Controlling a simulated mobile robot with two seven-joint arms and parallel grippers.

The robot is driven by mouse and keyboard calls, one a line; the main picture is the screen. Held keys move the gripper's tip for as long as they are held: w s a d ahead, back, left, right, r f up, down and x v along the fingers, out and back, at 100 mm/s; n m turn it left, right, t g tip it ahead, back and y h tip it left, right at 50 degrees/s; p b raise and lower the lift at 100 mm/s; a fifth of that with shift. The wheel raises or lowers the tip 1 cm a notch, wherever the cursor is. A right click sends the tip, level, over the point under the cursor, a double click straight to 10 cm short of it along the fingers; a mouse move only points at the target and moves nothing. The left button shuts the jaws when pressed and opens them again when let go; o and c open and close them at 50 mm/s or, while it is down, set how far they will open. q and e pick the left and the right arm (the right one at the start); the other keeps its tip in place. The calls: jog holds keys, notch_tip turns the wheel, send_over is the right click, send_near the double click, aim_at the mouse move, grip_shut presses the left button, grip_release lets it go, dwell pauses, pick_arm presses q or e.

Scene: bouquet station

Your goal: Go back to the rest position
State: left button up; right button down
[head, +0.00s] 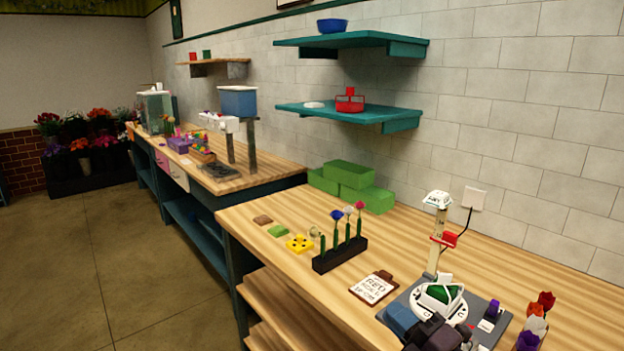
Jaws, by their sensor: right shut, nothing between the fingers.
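My right gripper (436,332) is at the bottom edge of the head view, a dark shape partly cut off by the frame. It is shut and holds nothing. It is in front of a bouquet station with a grey base (486,308), overlapping part of it. The station has a white round dial (458,310) with a green piece in a white holder (440,294). A post (433,258) with a red clamp and a white top rises behind. Whether the gripper touches the station cannot be told. My left gripper is not in view.
A dark flower rack (340,255), a clipboard card (373,288) and green blocks (355,186) are on the wooden bench. Loose flowers (535,325) stand at the right. Teal shelves (350,112) jut from the wall. Open floor (120,260) lies left.

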jog(key=s+d+f+m+g+h, duration=0.2)
jog(key=s+d+f+m+h, duration=0.25)
jog(key=d+m+h, duration=0.35)
jog(key=s+d+f+m+g+h, duration=0.1)
jog(key=s+d+f+m+h, duration=0.45)
jog(key=m, duration=0.55)
jog(key=s+f+m+g, duration=0.3)
jog(key=s+f+g, duration=0.15)
jog(key=s, duration=0.45)
jog(key=s+f+m+g, duration=0.2)
jog(key=s+f+g, duration=0.2)
jog(key=s+g, duration=0.3)
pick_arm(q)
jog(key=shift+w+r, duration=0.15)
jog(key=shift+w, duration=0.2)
pick_arm(e)
jog(key=w+f+t+y, duration=0.1)
jog(key=w+f+t, duration=0.5)
jog(key=f+t, duration=0.3)
jog(key=shift+w+f, duration=0.3)
jog(key=shift+f, duration=0.2)
jog(key=shift+a+t, duration=0.1)
jog(key=shift+t, duration=0.15)
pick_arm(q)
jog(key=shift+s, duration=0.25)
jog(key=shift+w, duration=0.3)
